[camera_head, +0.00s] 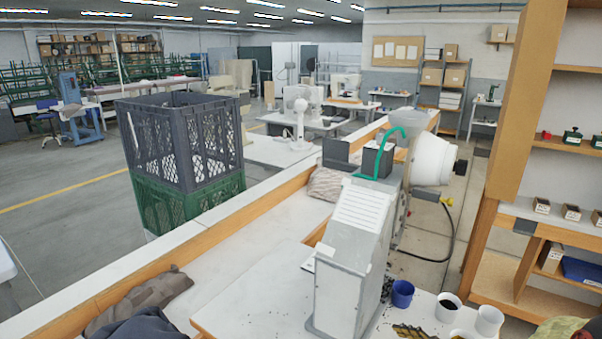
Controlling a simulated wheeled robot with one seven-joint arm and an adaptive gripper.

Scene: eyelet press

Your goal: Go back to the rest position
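My gripper and arm are not in view, so I cannot see their pose or whether anything is held. The eyelet press (352,245) stands upright on the white worktable (250,290), with a grey sheet-metal body. A green curved tube (385,143) and a white drum-shaped part (432,160) sit at its top right.
A blue cup (402,293), a white cup with dark contents (447,307) and another white cup (488,320) stand right of the press. Dark cloth (140,300) lies at left. Stacked crates (185,155) stand beyond the ledge. A wooden shelf (520,140) rises at right.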

